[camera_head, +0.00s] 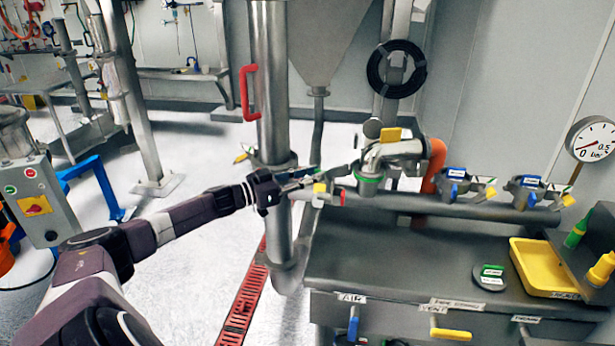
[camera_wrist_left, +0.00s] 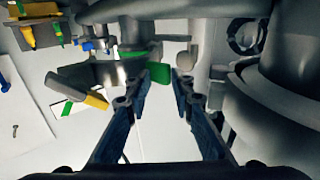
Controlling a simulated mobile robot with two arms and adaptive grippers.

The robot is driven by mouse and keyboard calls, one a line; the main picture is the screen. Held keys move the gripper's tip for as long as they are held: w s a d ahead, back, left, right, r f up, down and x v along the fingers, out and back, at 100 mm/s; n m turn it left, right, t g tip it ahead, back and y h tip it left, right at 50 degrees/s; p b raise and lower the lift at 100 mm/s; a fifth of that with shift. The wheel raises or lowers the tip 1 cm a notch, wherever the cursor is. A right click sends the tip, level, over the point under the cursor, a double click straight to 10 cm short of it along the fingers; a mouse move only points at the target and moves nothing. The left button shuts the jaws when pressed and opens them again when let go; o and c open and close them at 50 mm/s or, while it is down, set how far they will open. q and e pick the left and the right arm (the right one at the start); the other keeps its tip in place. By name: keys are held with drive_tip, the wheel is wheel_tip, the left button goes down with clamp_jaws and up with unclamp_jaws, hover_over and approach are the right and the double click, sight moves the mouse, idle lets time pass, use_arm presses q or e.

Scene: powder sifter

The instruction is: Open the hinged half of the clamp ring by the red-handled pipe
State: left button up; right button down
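The steel pipe (camera_head: 271,60) with the red handle (camera_head: 246,92) stands upright in the middle of the head view. A grey clamp collar (camera_head: 262,163) goes around it, with a yellow-green tab (camera_head: 243,153) at its left; my left gripper partly hides it, and I cannot tell whether its hinged half is open or shut. My left gripper (camera_head: 310,179) is just in front of and right of the pipe. In the left wrist view its blue-padded fingers (camera_wrist_left: 160,82) are apart, with a green piece (camera_wrist_left: 159,73) just beyond the tips. My right gripper is not in view.
A horizontal pipe (camera_head: 430,205) with valves runs right above the grey bench (camera_head: 400,255). A control box (camera_head: 37,203) stands left. Open floor lies left of the pipe.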

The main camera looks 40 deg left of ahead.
use_arm(q)
drive_tip(key=shift+w+d+f, duration=0.1)
drive_tip(key=shift+w+d, duration=0.3)
drive_tip(key=shift+s+f, duration=0.1)
drive_tip(key=shift+f, duration=0.05)
drive_tip(key=v, duration=1.2)
drive_tip(key=shift+r, duration=0.3)
idle(0.5)
idle(0.6)
